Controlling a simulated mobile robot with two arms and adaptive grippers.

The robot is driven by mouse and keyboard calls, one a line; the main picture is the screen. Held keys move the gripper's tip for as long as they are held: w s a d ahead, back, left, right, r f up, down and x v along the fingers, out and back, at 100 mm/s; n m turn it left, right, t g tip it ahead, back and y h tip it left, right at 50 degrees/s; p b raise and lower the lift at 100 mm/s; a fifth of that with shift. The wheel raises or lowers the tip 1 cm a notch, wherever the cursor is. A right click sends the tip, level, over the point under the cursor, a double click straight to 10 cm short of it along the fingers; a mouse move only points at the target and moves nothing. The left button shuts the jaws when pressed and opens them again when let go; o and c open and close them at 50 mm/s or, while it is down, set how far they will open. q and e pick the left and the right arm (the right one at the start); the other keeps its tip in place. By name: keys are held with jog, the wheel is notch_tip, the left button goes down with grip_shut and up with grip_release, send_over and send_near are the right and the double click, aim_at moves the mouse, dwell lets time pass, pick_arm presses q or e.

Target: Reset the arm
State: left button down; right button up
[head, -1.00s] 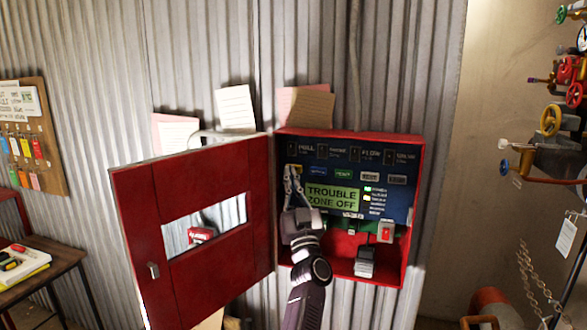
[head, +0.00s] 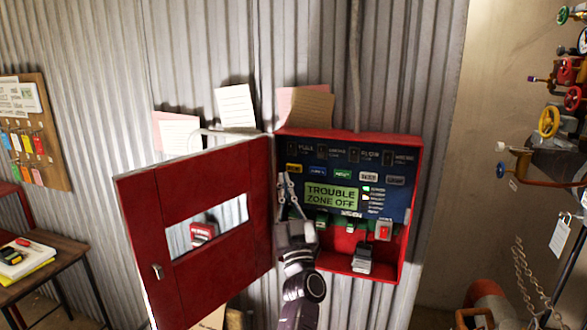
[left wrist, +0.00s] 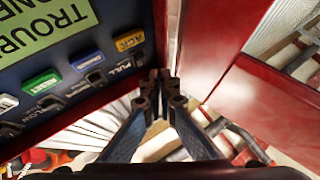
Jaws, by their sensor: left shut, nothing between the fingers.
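The red alarm panel box (head: 415,170) is mounted on the corrugated wall with its door (head: 150,205) swung open to the left. Its dark blue face carries a green display (head: 331,196) reading "TROUBLE ZONE OFF" and several coloured buttons. My left gripper (head: 285,180) is at the left side of the open box, near the hinge side, shut and empty. In the left wrist view, the shut fingertips (left wrist: 160,84) are beside the blue panel face, close to the yellow ACK button (left wrist: 128,41). My right gripper is not in view.
A table (head: 62,252) with a book and small items stands at the left, below a key board (head: 35,130). Pipes with valve wheels (head: 549,122) and a hanging chain are at the right. Papers (head: 235,107) stick up behind the box.

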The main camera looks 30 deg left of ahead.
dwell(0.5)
